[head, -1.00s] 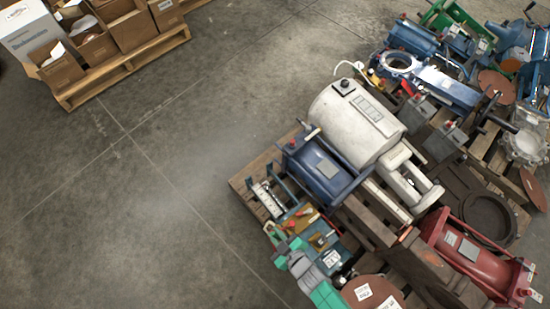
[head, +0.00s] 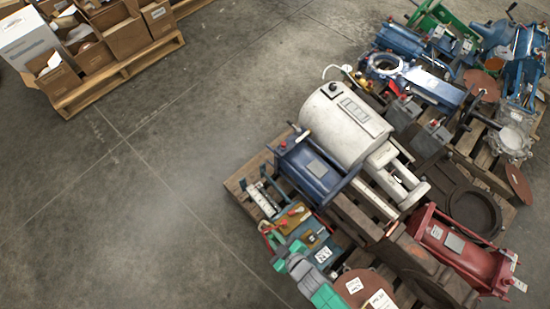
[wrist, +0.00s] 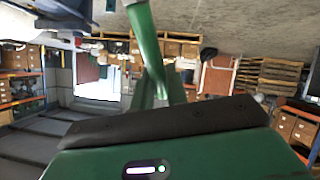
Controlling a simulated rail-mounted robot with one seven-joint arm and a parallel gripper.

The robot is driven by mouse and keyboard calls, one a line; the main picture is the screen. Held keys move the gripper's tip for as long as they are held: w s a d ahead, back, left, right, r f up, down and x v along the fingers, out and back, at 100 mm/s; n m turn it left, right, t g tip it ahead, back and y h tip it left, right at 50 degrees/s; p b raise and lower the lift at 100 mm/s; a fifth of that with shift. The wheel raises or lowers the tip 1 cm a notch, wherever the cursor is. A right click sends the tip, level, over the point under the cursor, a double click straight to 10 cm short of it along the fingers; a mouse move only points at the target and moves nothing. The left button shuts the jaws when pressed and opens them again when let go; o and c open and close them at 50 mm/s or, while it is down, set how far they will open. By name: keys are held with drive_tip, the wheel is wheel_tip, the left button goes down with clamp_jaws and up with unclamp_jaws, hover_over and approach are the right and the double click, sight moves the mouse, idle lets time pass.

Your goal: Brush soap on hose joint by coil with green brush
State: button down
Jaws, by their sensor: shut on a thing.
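My gripper (wrist: 160,100) shows in the wrist view as a green body with a dark bar across it. It is shut on a slim green handle, which I take as the green brush (wrist: 146,38); it rises from the bar to the top edge. Its bristles cannot be made out. In the head view my grey and teal arm reaches in at the bottom over the near corner of the loaded pallet. A dark ring (head: 476,236) lies on the right and may be the coil. I cannot pick out the hose joint.
A white tank (head: 345,125), a blue machine (head: 311,172) and a red machine (head: 455,248) crowd the pallet. More blue machinery (head: 432,88) stands behind. A pallet of cardboard boxes (head: 126,38) is at the top left. The concrete floor (head: 130,200) on the left is clear.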

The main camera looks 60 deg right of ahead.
drive_tip(key=shift+r+p, duration=0.75)
drive_tip(key=shift+r, duration=0.4)
drive_tip(key=shift+f, duration=0.1)
